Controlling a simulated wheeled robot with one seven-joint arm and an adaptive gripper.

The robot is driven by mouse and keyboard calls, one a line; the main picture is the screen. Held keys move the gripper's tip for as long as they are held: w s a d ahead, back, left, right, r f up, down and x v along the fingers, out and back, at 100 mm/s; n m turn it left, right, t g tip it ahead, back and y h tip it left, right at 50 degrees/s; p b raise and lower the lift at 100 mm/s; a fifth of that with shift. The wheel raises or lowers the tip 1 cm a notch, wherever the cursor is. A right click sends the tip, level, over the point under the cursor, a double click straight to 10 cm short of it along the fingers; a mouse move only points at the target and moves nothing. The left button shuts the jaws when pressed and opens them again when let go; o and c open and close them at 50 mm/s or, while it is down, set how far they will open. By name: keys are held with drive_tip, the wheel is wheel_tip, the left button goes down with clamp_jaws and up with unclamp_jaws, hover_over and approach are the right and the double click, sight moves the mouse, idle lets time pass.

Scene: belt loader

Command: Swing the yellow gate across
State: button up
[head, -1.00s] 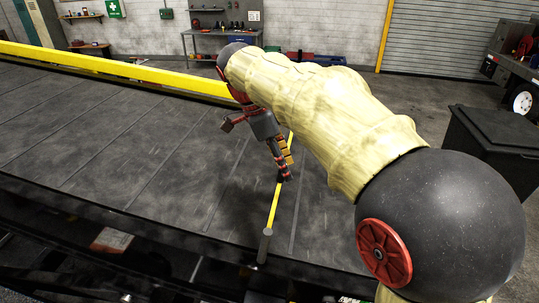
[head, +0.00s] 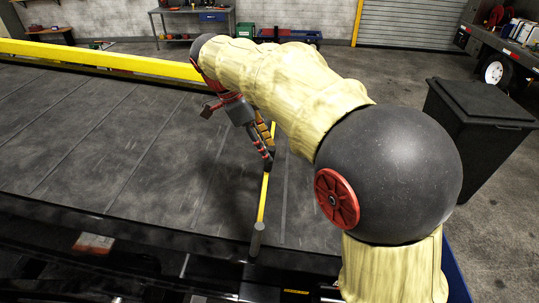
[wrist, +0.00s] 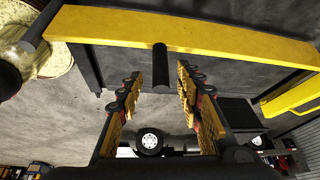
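The yellow gate (head: 263,200) is a narrow bar lying across the dark belt bed in the head view, with a dark cylindrical post (head: 257,240) at its near end. In the wrist view the yellow gate (wrist: 215,37) spans the top, and a short dark peg (wrist: 160,68) sticks out from its middle. My gripper (head: 268,160) is over the bar, partly hidden by my arm in the head view. In the wrist view my gripper (wrist: 160,88) is open, its two fingers either side of the peg's line with gaps showing. Whether a finger touches the peg cannot be told.
The dark belt bed (head: 110,150) stretches left, with a long yellow rail (head: 100,60) along its far side. A black bin (head: 480,115) stands on the floor at right, near a cart with a white wheel (head: 494,70). A workbench (head: 190,25) stands at the back wall.

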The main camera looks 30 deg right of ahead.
drive_tip(key=shift+x, duration=2.05)
drive_tip(key=shift+c, duration=0.3)
clamp_jaws()
